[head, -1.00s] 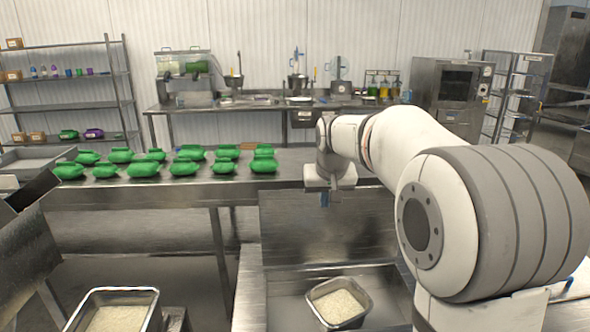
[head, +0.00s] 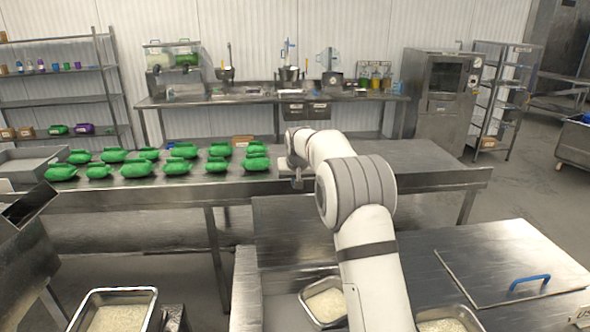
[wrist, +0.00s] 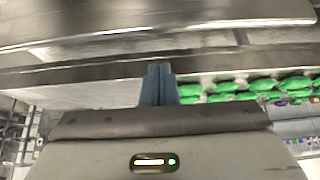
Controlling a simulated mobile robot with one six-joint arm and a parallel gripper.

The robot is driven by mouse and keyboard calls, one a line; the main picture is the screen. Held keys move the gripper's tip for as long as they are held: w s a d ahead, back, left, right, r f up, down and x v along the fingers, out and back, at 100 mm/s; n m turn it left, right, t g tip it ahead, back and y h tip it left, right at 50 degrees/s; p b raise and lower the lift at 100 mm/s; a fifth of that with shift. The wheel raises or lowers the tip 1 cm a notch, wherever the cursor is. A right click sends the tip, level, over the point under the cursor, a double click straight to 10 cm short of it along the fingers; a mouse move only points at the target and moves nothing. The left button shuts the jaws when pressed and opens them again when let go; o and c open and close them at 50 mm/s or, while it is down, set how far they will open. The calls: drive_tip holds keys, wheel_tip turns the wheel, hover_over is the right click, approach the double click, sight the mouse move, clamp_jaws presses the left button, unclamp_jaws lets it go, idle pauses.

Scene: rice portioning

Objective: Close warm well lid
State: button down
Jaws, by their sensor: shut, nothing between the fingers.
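An upright steel panel (head: 296,232), which looks like a raised lid, stands behind the well in the head view. The well holds a steel pan of rice (head: 322,302) below the panel, partly hidden by my arm. A flat steel lid (head: 480,272) with a blue handle (head: 530,282) lies level on the right. My gripper (head: 297,184) is shut and empty, near the panel's upper edge and in front of the back table. I cannot tell whether it touches the panel. In the wrist view its two fingertips (wrist: 159,68) are together, below a blurred steel surface.
Several green bags (head: 138,168) lie on the steel table (head: 240,188) at the back left. Another rice pan (head: 118,312) is at the front left, and one more (head: 446,319) is right of my arm. The table right of my gripper is clear.

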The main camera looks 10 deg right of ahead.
drive_tip(key=shift+s+f+p, duration=0.25)
drive_tip(key=shift+s+p, duration=0.2)
drive_tip(key=shift+s, duration=0.3)
drive_tip(key=shift+s+f+p, duration=0.25)
drive_tip(key=shift+s+p, duration=0.15)
drive_tip(key=shift+s, duration=0.3)
drive_tip(key=shift+s, duration=0.1)
